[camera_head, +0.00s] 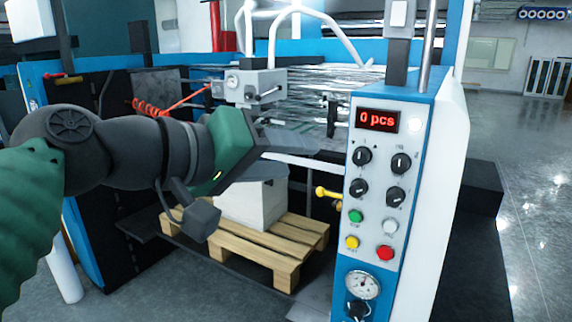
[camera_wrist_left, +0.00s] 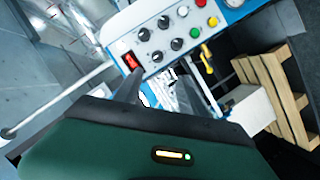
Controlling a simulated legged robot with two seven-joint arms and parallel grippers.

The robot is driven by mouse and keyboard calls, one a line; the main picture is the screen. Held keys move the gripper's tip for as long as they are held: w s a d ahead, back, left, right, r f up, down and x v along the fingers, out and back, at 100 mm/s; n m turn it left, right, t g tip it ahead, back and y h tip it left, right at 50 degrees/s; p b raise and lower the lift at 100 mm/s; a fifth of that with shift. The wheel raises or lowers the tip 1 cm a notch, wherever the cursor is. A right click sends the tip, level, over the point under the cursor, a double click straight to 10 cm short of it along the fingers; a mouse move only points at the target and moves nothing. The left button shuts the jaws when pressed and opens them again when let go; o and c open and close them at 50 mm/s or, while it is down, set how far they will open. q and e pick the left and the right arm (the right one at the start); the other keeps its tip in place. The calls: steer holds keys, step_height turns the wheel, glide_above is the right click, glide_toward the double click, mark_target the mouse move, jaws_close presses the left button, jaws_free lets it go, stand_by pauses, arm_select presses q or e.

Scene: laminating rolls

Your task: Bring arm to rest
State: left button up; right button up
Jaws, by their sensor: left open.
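My left arm comes in from the left with its dark links and green sleeve. My left gripper (camera_head: 300,157) has a green body and grey fingers that stand apart, with nothing seen between them. It hangs in front of the laminating machine, left of the control panel (camera_head: 378,190) and above the pallet. In the left wrist view the green gripper housing (camera_wrist_left: 140,155) fills the bottom, with the control panel (camera_wrist_left: 165,35) beyond it. My right gripper is not in view.
A wooden pallet (camera_head: 268,248) with a white block (camera_head: 250,205) on it stands below the gripper. A yellow-ended handle (camera_head: 327,193) sticks out left of the panel. White bars (camera_head: 310,12) and a grey box (camera_head: 255,87) are behind. The floor (camera_head: 530,225) at right is clear.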

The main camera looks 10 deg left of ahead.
arm_select(q)
steer(key=w+a+f+g+y+p, duration=0.2)
steer(key=a+f+y, duration=0.1)
steer(key=f, duration=1.1)
steer(key=w+a+f+g+y+p, duration=0.2)
steer(key=f+g+p, duration=0.1)
steer(key=f, duration=1)
steer(key=s+a+f+m+g+y+p, duration=0.1)
steer(key=s+a+f+g, duration=0.1)
steer(key=s+f, duration=0.5)
steer(key=s+a+f+m+g+y+p, duration=0.1)
steer(key=s+a+f+g+y, duration=0.1)
steer(key=s+f, duration=0.6)
step_height(320, 180, down, 6)
steer(key=shift+s+a+f+m+g+p, duration=0.1)
steer(key=shift+s+a+m+g+p, duration=0.05)
steer(key=shift+a+m+g+p, duration=0.2)
